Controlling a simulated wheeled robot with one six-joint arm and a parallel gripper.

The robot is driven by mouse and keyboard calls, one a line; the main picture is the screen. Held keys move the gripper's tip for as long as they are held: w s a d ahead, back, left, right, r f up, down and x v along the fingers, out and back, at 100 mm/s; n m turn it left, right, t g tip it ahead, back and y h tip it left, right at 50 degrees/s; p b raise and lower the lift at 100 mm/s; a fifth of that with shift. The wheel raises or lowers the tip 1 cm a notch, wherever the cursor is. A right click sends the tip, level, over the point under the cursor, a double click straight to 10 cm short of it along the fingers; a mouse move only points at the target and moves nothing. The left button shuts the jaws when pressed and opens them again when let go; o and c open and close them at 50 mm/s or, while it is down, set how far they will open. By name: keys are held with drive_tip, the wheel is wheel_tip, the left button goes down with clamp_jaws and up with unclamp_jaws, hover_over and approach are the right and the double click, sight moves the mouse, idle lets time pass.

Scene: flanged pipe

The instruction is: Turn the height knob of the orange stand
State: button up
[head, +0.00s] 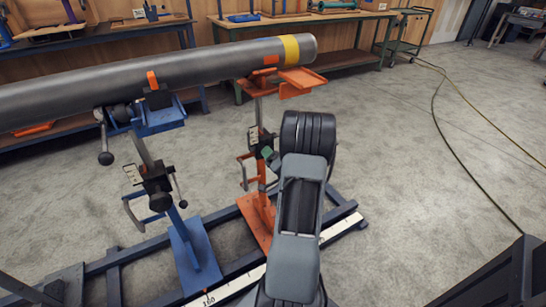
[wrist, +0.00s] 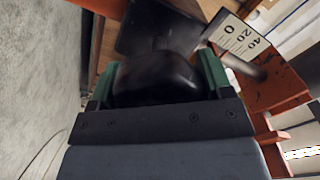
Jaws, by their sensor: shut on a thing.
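The orange stand (head: 259,218) stands on the rail under the right end of the grey pipe (head: 180,65). Its post, crank-like handle and top bracket show in the head view. In the wrist view the black height knob (wrist: 160,72) fills the space between the green fingers of my gripper (wrist: 157,82). The fingers are shut on the knob, one on each side. A white scale plate (wrist: 238,38) marked 0, 20, 40 is beside it on the orange stand. In the head view my gripper (head: 268,153) is at the post, and my arm hides most of the knob.
The blue stand (head: 193,255) with its own dark knob is to the left and also bears the pipe. A blue rail frame (head: 340,222) with a scale strip runs along the floor. Workbenches (head: 345,22) stand behind. Hoses lie on the clear floor at right.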

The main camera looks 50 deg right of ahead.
drive_tip(key=o, duration=0.9)
drive_tip(key=p+v, duration=0.2)
drive_tip(key=v, duration=1.2)
drive_tip(key=shift+p, duration=0.3)
